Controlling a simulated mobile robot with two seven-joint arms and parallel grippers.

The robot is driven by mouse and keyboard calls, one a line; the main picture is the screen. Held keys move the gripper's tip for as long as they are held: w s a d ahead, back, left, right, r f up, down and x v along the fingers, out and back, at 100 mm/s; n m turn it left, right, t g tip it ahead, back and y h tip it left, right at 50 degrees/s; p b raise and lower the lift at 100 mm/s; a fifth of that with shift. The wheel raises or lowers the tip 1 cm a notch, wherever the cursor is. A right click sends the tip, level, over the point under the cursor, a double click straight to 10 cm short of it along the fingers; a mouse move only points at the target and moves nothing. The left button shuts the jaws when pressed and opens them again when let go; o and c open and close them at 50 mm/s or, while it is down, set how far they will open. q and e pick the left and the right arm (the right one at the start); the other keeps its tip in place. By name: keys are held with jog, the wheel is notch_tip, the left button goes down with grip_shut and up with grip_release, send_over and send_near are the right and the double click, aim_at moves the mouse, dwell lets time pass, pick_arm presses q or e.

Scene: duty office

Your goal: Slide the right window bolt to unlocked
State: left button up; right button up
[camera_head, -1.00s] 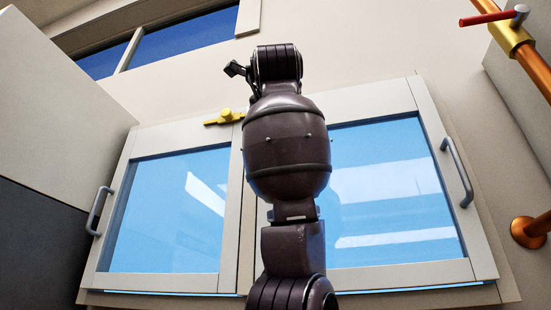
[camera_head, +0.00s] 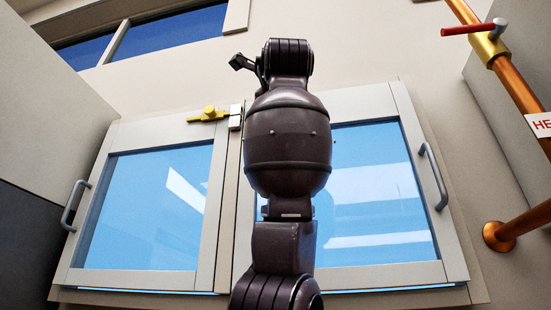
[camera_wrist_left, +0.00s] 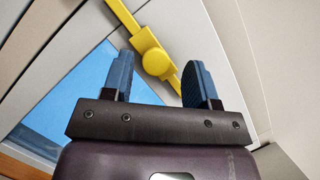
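A yellow sliding bolt (camera_head: 208,114) with a round knob is mounted at the upper inner corner of the left window pane in the head view. Its tip is at a pale keeper block (camera_head: 236,116). The area right of it, on the right pane's top, is hidden by my arm. In the left wrist view a yellow bolt (camera_wrist_left: 127,18) runs diagonally, its knob (camera_wrist_left: 156,62) showing between the fingertips of my left gripper (camera_wrist_left: 158,62). The blue fingers are apart, and I cannot tell if they touch the knob. My right gripper is not in view.
The right window pane (camera_head: 385,190) has a grey handle (camera_head: 433,176) on its right side. The left pane has a handle (camera_head: 75,205) too. A copper pipe (camera_head: 515,85) with a red-levered valve (camera_head: 490,42) stands at the right. A grey cabinet (camera_head: 50,110) is at the left.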

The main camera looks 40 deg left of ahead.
pick_arm(q)
jog(key=shift+s+a, duration=0.1)
jog(key=shift+a, duration=0.05)
jog(key=b+v, duration=0.3)
jog(key=v, duration=0.7)
jog(key=shift+s+d, duration=0.25)
jog(key=shift+d, duration=0.05)
jog(key=shift+f, duration=0.1)
